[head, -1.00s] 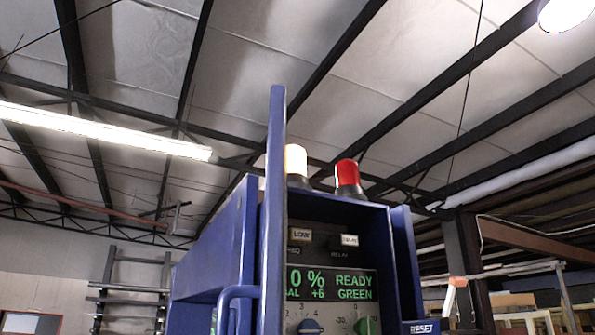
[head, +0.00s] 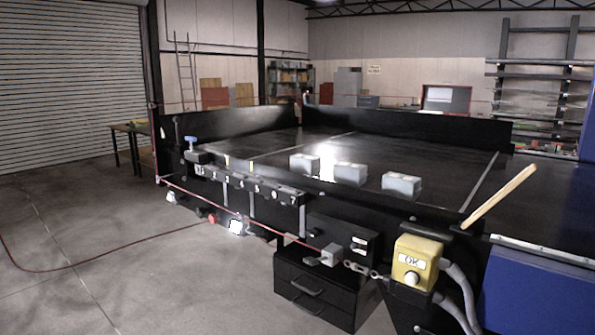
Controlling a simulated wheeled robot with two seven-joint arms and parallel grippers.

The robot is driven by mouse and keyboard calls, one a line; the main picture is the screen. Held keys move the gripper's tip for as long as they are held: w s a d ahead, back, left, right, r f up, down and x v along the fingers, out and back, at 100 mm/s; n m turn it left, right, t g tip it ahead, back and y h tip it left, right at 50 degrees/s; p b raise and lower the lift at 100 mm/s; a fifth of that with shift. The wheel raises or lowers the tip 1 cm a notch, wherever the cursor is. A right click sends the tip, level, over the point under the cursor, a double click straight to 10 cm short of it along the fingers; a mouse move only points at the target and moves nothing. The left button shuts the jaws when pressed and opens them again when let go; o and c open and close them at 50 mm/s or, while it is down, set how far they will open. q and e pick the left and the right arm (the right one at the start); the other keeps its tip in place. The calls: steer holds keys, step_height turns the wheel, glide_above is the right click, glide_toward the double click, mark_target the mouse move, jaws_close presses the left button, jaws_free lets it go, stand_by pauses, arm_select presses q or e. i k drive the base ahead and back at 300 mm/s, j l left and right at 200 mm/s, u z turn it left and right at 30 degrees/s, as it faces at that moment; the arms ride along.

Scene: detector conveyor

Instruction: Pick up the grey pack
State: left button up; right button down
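Three pale grey box-shaped packs sit apart on the dark conveyor belt (head: 455,168) in the head view. One pack (head: 304,163) is at the left, one (head: 350,174) is in the middle, and one (head: 402,185) is nearest at the right. They look alike in colour and size, so I cannot tell which one the task names. Part of their lower faces is hidden by the conveyor's near edge. Neither of my grippers shows in the head view.
A yellow OK button box (head: 416,262) with grey conduits stands at the near edge. A wooden stick (head: 498,197) slants up at the right, beside a blue housing (head: 535,295). A black drawer unit (head: 318,290) stands below. Open concrete floor (head: 90,240) lies left.

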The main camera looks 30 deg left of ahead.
mark_target(355, 174)
steer(key=u, duration=0.7)
